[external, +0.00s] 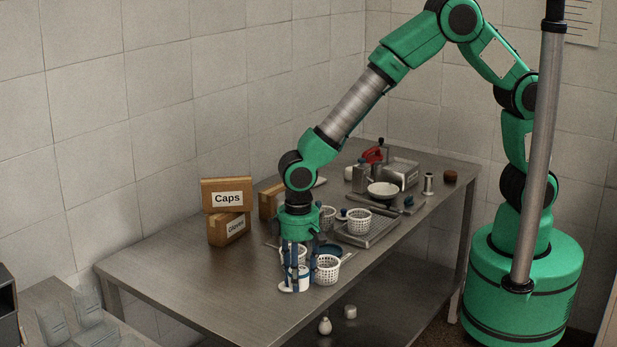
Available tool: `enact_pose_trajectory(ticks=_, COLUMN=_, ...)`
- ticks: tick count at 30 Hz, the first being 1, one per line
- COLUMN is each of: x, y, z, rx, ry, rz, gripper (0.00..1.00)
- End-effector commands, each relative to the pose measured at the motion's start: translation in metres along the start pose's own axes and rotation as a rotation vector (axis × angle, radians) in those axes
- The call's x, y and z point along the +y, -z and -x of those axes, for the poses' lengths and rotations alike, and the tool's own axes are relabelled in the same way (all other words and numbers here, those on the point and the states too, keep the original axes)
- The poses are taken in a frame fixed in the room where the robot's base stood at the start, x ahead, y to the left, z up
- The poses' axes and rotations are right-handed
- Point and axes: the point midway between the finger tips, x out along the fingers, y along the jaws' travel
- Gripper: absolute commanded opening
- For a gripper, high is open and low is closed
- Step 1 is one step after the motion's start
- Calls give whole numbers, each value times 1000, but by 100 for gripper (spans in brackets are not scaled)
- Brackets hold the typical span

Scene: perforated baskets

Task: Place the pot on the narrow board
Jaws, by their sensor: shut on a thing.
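My gripper (294,268) points straight down near the front edge of the metal table, its dark blue fingers shut on a small white pot (302,284). The fingers cover part of the pot. I cannot tell whether the pot's base touches what is below it. A flat white piece (286,289) shows at the pot's lower left; I cannot tell whether it is part of the pot or a separate thing. I cannot clearly make out the narrow board; the area under and behind my gripper is partly hidden.
A white perforated basket (327,272) stands close to the right of the pot. Another basket (359,222) stands at a metal tray (378,231). Cardboard boxes (227,194) are at the back left. A bowl (383,188) and canisters are farther back. The table's left part is clear.

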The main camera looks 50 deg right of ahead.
Motion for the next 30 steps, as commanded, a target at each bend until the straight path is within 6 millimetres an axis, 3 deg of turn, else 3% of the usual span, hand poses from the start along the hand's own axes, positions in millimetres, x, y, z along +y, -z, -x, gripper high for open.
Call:
enact_pose_trajectory(ticks=6, x=0, y=1, z=60, rx=5, ry=2, rz=0, gripper=16)
enact_pose_trajectory(ticks=18, x=0, y=1, z=146, rx=4, ry=2, rz=0, gripper=16)
enact_pose_trajectory(ticks=30, x=57, y=55, z=152, rx=1, ry=0, rz=-154, gripper=16)
